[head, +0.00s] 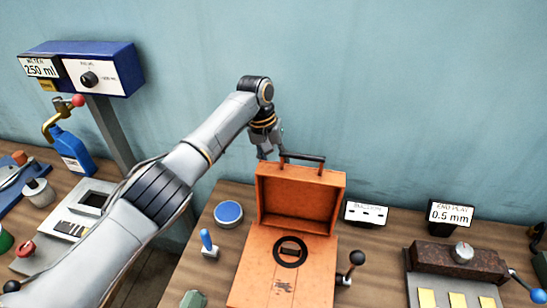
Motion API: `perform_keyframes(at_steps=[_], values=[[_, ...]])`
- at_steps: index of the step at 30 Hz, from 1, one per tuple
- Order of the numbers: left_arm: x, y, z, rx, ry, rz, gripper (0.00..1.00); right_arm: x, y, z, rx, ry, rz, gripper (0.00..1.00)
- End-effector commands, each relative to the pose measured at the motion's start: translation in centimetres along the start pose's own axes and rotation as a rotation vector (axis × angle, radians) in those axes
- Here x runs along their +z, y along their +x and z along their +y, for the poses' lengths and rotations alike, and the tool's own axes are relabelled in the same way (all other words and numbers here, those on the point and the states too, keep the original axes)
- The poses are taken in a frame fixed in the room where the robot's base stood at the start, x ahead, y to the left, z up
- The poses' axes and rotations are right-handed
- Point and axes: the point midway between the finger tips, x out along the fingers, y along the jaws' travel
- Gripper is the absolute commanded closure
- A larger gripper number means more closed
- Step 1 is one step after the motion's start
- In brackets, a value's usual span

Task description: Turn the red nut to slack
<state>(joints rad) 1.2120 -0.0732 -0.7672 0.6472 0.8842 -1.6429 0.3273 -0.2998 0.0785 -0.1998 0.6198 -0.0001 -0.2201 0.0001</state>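No clearly recognisable red nut shows. A small red round piece (25,248) sits on the left bench beside the pale grey plate, but I cannot tell whether it is a nut. My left arm comes in from the lower left, and my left gripper (268,152) points down at the left end of the dark handle (303,158) on the raised lid of an orange box (300,198). I cannot tell whether its fingers touch the handle or how far apart they are. My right gripper is out of view.
The box stands open, with a dark ring (290,251) in its base. A blue round tin (228,213) and a blue-handled lever (207,243) are left of it. A black-knobbed lever (356,259) and a brown block fixture (459,262) are right. A blue bottle (70,152) stands far left.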

Motion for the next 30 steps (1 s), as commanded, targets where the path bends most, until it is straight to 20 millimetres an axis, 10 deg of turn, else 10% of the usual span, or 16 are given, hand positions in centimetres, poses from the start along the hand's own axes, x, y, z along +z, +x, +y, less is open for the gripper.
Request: perform_keyframes(at_steps=[22,23,24,30], values=[[-0.04,0.0,0.19,-0.104,0.001,0.001,0.93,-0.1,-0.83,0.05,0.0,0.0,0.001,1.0],[-0.04,0.0,0.19,-0.104,0.001,0.001,0.58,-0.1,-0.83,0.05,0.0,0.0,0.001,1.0],[-0.04,0.0,0.19,-0.104,0.001,0.001,0.5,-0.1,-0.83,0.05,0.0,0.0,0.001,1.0],[-0.03,0.01,0.19,-0.103,0.001,0.001,0.39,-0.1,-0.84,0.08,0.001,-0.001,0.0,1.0]])
